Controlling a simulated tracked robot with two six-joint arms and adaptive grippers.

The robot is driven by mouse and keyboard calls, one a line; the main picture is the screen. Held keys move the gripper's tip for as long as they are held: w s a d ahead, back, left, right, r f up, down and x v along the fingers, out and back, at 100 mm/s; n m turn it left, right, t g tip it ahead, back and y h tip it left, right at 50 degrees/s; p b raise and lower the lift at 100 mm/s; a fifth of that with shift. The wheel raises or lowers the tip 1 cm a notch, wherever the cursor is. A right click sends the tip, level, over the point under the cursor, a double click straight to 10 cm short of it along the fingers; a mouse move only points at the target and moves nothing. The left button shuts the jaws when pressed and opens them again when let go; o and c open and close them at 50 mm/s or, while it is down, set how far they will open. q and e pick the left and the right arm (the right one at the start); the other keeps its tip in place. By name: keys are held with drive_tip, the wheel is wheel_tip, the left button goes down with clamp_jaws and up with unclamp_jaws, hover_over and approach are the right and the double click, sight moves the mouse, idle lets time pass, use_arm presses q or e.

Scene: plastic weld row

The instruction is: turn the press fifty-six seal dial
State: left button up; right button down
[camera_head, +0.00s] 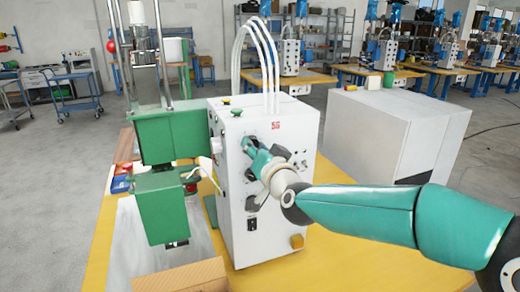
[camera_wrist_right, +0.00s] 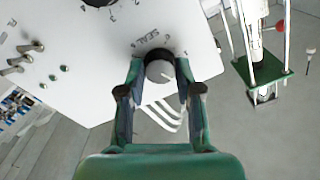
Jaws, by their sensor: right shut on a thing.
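The press box (camera_head: 290,150) is a white cabinet with a red mark, seemingly 56, near the top of its front. In the right wrist view its panel (camera_wrist_right: 110,40) fills the top, tilted. The seal dial (camera_wrist_right: 159,70) is a round grey knob with a dark base, beside the printed word SEAL. My right gripper (camera_wrist_right: 160,64) is shut on the dial, one green finger on each side of it. In the head view the right gripper (camera_head: 250,146) is at the panel's upper left and hides the dial. My left gripper is in neither view.
A green press column and head (camera_head: 165,205) stand left of the box. Several metal toggles (camera_wrist_right: 25,58) and another dark dial (camera_wrist_right: 98,2) are on the panel. The box stands on a yellow table (camera_head: 350,262). A large grey cabinet (camera_head: 375,135) is behind right.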

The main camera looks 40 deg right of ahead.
drive_tip(key=shift+f, duration=0.2)
drive_tip(key=c, duration=0.8)
unclamp_jaws()
drive_tip(key=shift+r, duration=0.1)
drive_tip(key=v, duration=1.2)
